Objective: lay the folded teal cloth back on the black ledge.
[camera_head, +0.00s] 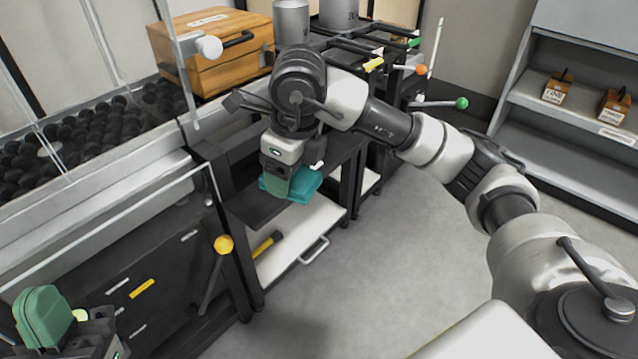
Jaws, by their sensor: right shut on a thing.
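The folded teal cloth (308,182) is in the middle of the head view, at the tip of my right gripper (278,188). My right gripper points down and is shut on the cloth; its fingers hide part of it. The black ledge (248,208) is just below and to the left of the cloth. I cannot tell whether the cloth touches the ledge.
A white shelf (295,240) with a handle lies below the ledge. A yellow knob (223,244) on a lever stands left of it. A wooden box (215,55) sits behind. A glazed case with dark round objects is at left. Grey floor is clear at right.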

